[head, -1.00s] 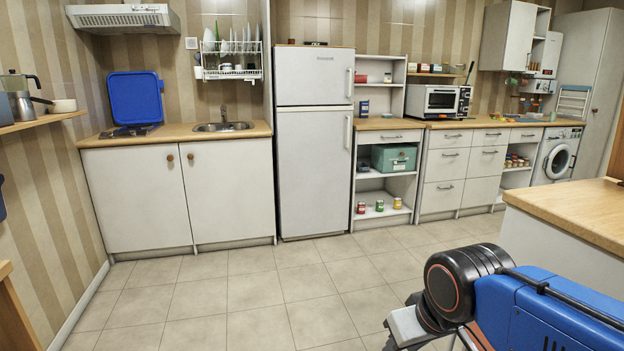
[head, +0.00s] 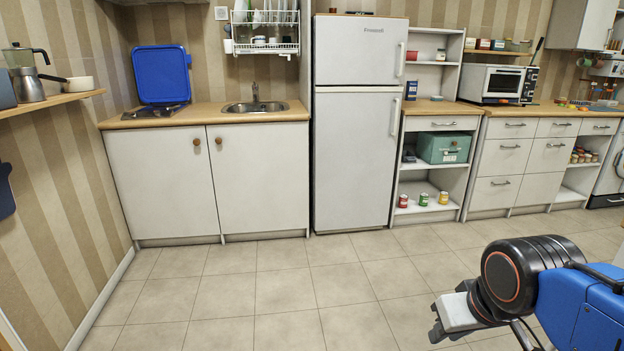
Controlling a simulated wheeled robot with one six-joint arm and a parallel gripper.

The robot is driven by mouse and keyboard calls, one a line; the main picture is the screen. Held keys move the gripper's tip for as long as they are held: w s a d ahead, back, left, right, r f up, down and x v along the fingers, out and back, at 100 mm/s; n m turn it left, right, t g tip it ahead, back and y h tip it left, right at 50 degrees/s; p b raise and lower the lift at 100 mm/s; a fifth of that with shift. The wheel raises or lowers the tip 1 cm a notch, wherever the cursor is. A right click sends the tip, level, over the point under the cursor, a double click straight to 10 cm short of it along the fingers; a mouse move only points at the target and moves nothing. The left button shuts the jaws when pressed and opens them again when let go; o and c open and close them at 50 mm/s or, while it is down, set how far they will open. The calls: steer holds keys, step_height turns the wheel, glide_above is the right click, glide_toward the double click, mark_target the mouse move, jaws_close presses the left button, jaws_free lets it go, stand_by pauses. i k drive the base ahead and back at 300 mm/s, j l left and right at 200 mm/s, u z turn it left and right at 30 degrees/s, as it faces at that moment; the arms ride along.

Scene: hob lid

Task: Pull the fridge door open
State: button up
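The white fridge (head: 355,125) stands against the back wall, right of the sink unit. Its large lower door (head: 352,160) is shut, with a vertical white handle (head: 394,117) on its right edge. The smaller upper freezer door (head: 357,50) is also shut, with its own handle on the right. My gripper (head: 436,332) is low at the front right, well apart from the fridge and touching nothing visible. Only part of it shows beside my wrist, so I cannot tell whether its fingers are open or shut.
Open shelves (head: 432,195) with cans and a green box (head: 443,147) stand right of the fridge. The sink cupboard (head: 207,180) is to its left. The tiled floor (head: 283,290) in front is clear. A wall shelf (head: 50,101) juts out at left.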

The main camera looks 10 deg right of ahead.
mark_target(356, 127)
steer(key=i+j+z, duration=0.1)
steer(key=i, duration=0.45)
steer(key=i+j+z, duration=0.1)
steer(key=i, duration=0.45)
steer(key=i+j+z, duration=0.1)
steer(key=i+j, duration=0.2)
steer(key=i, duration=0.25)
